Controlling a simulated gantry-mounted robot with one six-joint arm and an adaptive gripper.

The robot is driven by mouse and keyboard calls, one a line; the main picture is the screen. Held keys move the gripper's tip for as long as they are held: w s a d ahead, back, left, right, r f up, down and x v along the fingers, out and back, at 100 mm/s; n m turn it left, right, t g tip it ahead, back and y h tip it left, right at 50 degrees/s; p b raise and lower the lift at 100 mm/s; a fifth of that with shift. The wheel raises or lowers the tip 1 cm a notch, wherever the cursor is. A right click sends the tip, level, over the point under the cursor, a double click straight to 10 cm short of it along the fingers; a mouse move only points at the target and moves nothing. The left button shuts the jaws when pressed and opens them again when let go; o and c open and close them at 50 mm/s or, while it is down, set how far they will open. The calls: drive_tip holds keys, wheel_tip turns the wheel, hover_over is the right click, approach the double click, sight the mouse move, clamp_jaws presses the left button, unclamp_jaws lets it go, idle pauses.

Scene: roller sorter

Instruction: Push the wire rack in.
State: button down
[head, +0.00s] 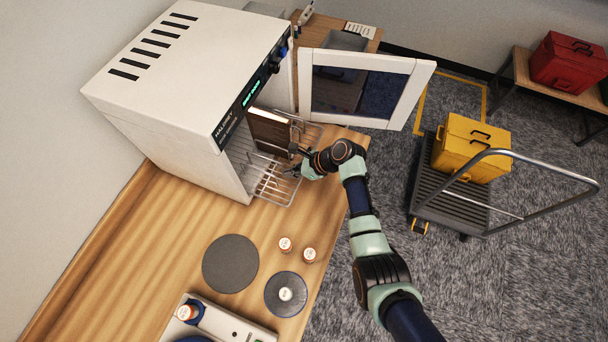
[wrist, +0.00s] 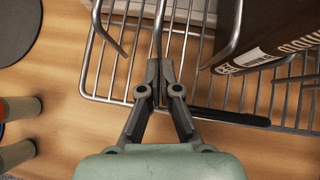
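The wire rack (head: 272,190) sticks out of the front of a white oven-like cabinet (head: 185,90), over the wooden bench. Its bars and upright wire dividers fill the upper part of the wrist view (wrist: 120,75). A dark brown block-like object with white lettering (head: 269,131) stands on the rack, at the upper right in the wrist view (wrist: 265,35). My gripper (head: 294,170) is at the rack's outer part. In the wrist view the fingertips (wrist: 159,72) are close together, with one upright wire running between them. Contact with the wire is partly hidden by the fingers.
The cabinet door (head: 308,80) stands wide open beside the rack. Small capped jars (head: 285,244), dark round discs (head: 230,263) and a white device (head: 235,325) lie on the bench. A cart (head: 455,195) with a yellow case stands on the floor to the right.

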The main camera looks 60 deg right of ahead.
drive_tip(key=w+b, duration=0.2)
drive_tip(key=w, duration=0.2)
drive_tip(key=w+a+b, duration=0.1)
drive_tip(key=w, duration=0.4)
drive_tip(key=w+a+b, duration=0.1)
drive_tip(key=w+b, duration=0.1)
drive_tip(key=w, duration=0.2)
drive_tip(key=shift+w+f+b, duration=0.15)
drive_tip(key=shift+f+b, duration=0.05)
drive_tip(key=shift+b, duration=0.1)
drive_tip(key=shift+w+a+r+b, duration=0.1)
drive_tip(key=shift+w+a+b, duration=0.05)
drive_tip(key=shift+w+b, duration=0.7)
drive_tip(key=shift+w, duration=0.2)
